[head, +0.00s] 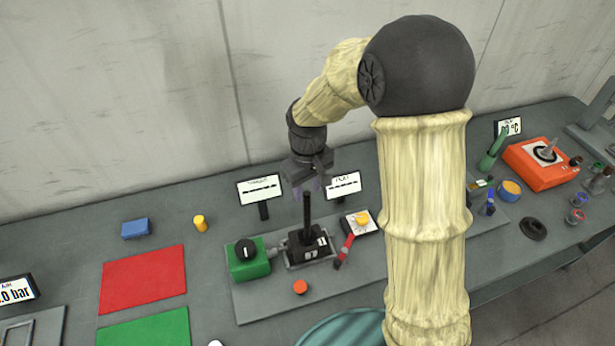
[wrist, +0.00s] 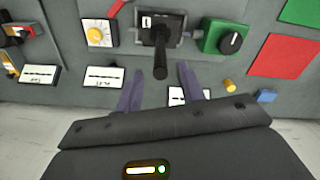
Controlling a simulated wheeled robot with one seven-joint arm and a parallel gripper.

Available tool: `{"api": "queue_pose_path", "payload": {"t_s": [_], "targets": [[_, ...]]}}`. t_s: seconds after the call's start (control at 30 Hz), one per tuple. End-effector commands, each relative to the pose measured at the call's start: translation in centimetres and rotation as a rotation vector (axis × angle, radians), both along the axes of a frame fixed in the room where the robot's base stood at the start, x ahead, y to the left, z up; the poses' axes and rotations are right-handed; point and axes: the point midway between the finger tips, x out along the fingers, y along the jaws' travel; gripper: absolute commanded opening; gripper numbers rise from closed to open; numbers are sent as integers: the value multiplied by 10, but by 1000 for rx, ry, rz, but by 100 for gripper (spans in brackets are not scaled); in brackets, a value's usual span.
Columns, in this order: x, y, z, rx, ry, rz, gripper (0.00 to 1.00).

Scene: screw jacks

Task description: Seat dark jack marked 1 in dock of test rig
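The dark jack (head: 299,247) stands upright at the dock (head: 291,266) of the test rig, within its grey frame. I cannot tell whether it sits fully down. Its black spindle (head: 307,212) points up. White marks show on its body, too small to read surely. The wrist view shows the jack (wrist: 159,33) with its spindle (wrist: 160,62) towards the camera. My gripper (head: 314,187) is above and slightly behind the spindle. Its two purple fingers are apart and empty; in the wrist view the gripper (wrist: 161,70) has the spindle's tip between its fingertips, apparently without contact.
A green box with a black knob (head: 247,256) adjoins the dock's left. A red lever (head: 344,250) and yellow dial (head: 361,221) are right. An orange button (head: 300,287) lies in front. Two display signs (head: 260,188) stand behind. An orange device (head: 541,160) is far right.

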Motion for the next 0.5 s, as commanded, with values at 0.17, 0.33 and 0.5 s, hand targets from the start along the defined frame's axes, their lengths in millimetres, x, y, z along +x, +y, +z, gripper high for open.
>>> {"api": "queue_pose_path", "payload": {"t_s": [0.17,0.33,0.5], "targets": [[1,1,31,2,-5,0,39],[0,1,47,1,-2,1,39],[-1,0,49,0,1,1,39]]}}
